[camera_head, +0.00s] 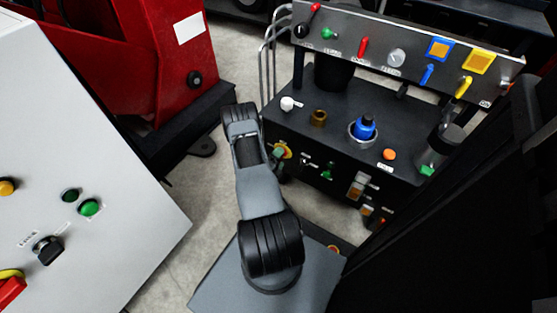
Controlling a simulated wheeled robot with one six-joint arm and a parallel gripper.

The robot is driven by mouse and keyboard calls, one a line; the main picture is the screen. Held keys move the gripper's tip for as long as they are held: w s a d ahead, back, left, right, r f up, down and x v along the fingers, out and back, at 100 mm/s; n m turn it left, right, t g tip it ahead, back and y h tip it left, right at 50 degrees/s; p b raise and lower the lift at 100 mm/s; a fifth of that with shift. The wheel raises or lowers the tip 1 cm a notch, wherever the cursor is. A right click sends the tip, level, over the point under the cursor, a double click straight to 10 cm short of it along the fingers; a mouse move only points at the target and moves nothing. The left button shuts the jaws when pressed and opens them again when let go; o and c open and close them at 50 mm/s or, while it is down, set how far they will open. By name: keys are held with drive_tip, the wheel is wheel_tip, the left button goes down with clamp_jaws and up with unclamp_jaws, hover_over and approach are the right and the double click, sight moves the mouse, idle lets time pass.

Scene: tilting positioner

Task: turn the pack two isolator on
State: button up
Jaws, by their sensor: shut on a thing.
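A yellow-backed rotary isolator (288,151) is on the left end of the front face of the dark power pack (330,150). My gripper (280,156) is at this isolator, just right of my grey arm, and is shut on its handle. My arm hides most of the gripper and part of the isolator, so the handle's angle cannot be told. The labels are too small to read, so I cannot tell which pack is two.
A panel with coloured levers and a gauge (396,58) stands above the pack. A blue cap (364,127) and a white valve (290,104) are on its top. A pale control cabinet (90,150) stands left and a red machine (150,60) behind. Floor shows between them.

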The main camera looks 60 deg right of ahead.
idle(0.4)
drive_tip(key=o, duration=0.7)
drive_tip(key=shift+o, duration=0.2)
drive_tip(key=a+p, duration=0.2)
drive_tip(key=a, duration=0.5)
drive_tip(key=shift+a, duration=0.25)
